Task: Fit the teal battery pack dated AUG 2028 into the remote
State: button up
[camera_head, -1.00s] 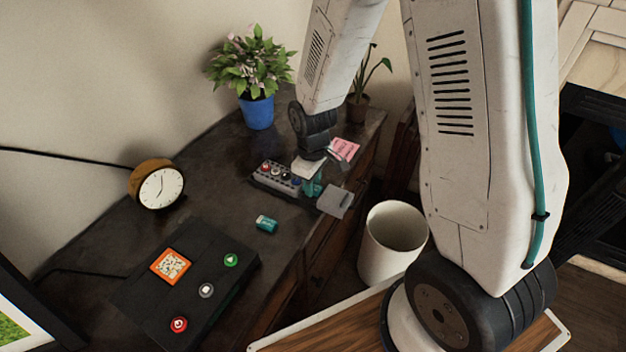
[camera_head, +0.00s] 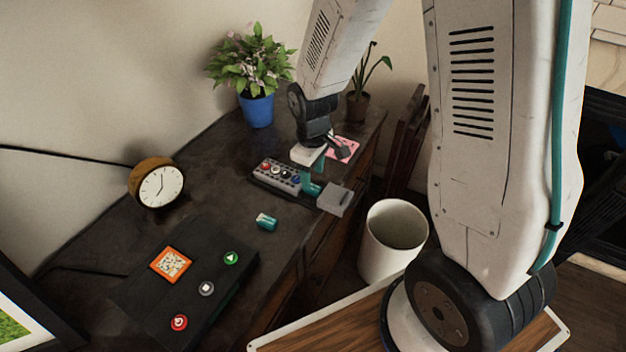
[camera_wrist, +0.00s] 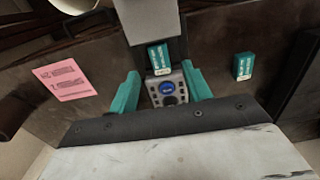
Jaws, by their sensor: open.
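The grey remote (camera_head: 277,175) lies on the dark desk with coloured buttons up. Its end with a blue button shows between my fingers in the wrist view (camera_wrist: 166,92). One teal pack (camera_wrist: 158,55) is at that end, against a light grey block (camera_wrist: 150,20); I cannot tell how far it is seated. The grey block (camera_head: 334,198) also shows at the desk edge in the head view. Another teal pack (camera_head: 266,222) lies loose on the desk, also in the wrist view (camera_wrist: 243,66). The dates are too small to read. My gripper (camera_wrist: 162,90) is open above the remote, its teal fingers apart.
A pink note (camera_wrist: 65,80) lies beside the remote. A black box (camera_head: 190,285) with buttons, a clock (camera_head: 157,184) and a blue-potted plant (camera_head: 256,108) stand on the desk. A white bin (camera_head: 392,240) stands below the desk edge. Desk between clock and remote is clear.

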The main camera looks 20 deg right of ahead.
aim_at(313, 188)
jog(key=shift+r, duration=1.9)
jog(key=shift+s, duration=0.15)
jog(key=s+d+r+m, duration=0.1)
jog(key=s+r+m, duration=0.2)
jog(key=s+r, duration=0.7)
jog(key=s+d+r+m+t, duration=0.1)
jog(key=s+r+m, duration=0.3)
jog(key=s+r, duration=0.7)
jog(key=shift+s+d+r, duration=0.25)
jog(key=shift+s+d, duration=0.1)
jog(key=shift+d, duration=0.25)
